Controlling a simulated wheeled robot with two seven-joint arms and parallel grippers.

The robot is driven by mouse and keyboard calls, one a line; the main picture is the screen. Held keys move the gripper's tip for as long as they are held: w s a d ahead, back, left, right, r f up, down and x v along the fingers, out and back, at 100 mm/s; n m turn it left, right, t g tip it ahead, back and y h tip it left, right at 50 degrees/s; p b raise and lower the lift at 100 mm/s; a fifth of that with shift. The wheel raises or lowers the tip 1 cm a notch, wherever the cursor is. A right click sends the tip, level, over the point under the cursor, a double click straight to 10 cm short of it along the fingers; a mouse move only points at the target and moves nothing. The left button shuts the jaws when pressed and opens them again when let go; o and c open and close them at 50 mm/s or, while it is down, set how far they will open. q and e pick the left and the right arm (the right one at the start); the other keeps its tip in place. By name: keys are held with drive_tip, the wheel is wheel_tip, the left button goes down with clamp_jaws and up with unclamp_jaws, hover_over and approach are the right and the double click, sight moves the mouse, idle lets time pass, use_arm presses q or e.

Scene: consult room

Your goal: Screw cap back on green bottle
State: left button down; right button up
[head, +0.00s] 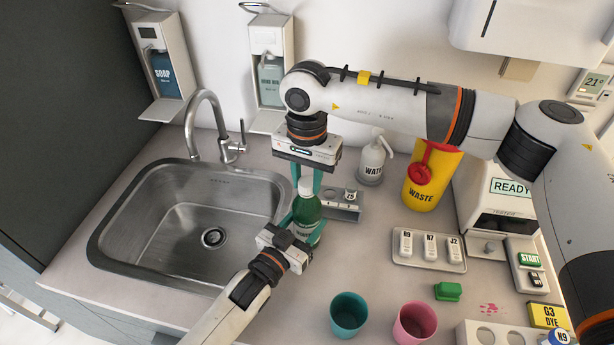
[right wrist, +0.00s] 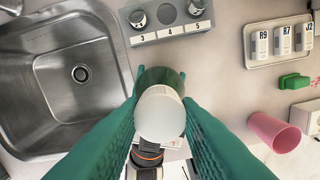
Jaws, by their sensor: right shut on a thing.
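The green bottle (head: 307,210) stands upright on the counter, right of the sink. My left gripper (head: 306,222) comes in from the front, its teal fingers on both sides of the bottle body, and appears shut on it. The white cap (head: 306,185) is at the bottle's top. My right gripper (head: 307,187) points down from above and is shut on the cap. In the right wrist view the cap (right wrist: 160,112) sits between the teal fingers, over the green bottle (right wrist: 160,78). I cannot tell how far the threads are engaged; the neck is hidden.
The sink (head: 205,215) lies left. A numbered rack (head: 345,208) with vials stands close behind the bottle's right side. A water bottle (head: 374,162), yellow waste container (head: 430,180) and vial tray (head: 428,258) are to the right. Teal (head: 348,314) and pink (head: 414,322) cups stand in front.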

drive_tip(key=m, duration=1.3)
drive_tip(key=shift+m, duration=0.4)
drive_tip(key=m, duration=0.6)
drive_tip(key=shift+m, duration=0.3)
drive_tip(key=m, duration=0.5)
drive_tip(key=shift+f, duration=0.1)
drive_tip(key=o, duration=1.2)
drive_tip(key=shift+c, duration=0.2)
wheel_tip(320, 180, up, 8)
drive_tip(key=shift+f, duration=0.25)
